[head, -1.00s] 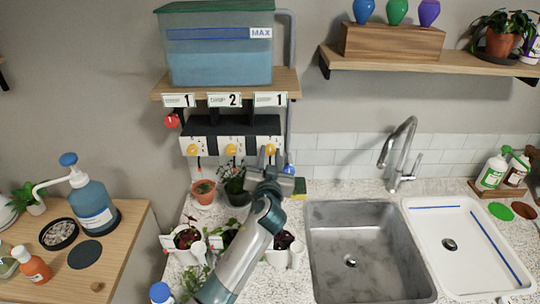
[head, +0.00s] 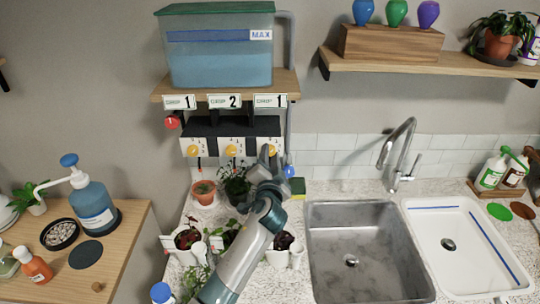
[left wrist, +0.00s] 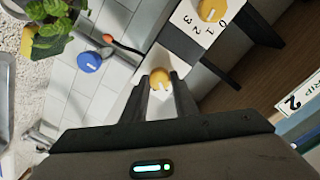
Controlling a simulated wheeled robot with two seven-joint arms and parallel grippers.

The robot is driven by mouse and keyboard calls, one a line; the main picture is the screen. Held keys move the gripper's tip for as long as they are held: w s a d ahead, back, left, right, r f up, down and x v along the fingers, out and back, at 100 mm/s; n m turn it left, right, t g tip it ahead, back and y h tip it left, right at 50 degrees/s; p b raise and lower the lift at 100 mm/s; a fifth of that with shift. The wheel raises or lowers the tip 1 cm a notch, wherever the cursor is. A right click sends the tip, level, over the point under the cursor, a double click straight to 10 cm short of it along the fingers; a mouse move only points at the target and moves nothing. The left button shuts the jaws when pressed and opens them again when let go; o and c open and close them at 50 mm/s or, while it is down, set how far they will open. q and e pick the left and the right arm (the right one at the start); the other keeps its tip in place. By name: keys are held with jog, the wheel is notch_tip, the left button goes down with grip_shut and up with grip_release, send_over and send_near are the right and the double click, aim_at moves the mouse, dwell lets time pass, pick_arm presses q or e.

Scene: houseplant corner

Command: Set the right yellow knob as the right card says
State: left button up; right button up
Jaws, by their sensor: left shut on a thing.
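The right yellow knob (head: 273,149) is at the right end of the white dial panel (head: 213,146). My left gripper (head: 269,155) is at this knob and covers part of it. In the left wrist view the yellow knob (left wrist: 159,77) sits between the fingertips, which are shut on it. Its pointer and scale are too small or hidden to read. The right card (head: 270,100) above reads 1. The middle yellow knob (head: 231,150) and left yellow knob (head: 193,151) are free. My right gripper is not in view.
A blue tank (head: 220,50) stands on the shelf above the panel. A red knob (head: 172,121) is at the left and a blue knob (head: 289,172) just right of my gripper. Potted plants (head: 187,238) crowd the counter below; the sink (head: 350,225) is at the right.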

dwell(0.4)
pick_arm(q)
jog(key=o, duration=1.1)
jog(key=shift+c, duration=0.2)
jog(key=shift+s, duration=0.15)
jog(key=s+b, duration=0.5)
jog(key=s, duration=1.2)
jog(key=shift+a+r+b, duration=0.2)
jog(key=shift+b, duration=0.1)
jog(key=shift+s, duration=0.1)
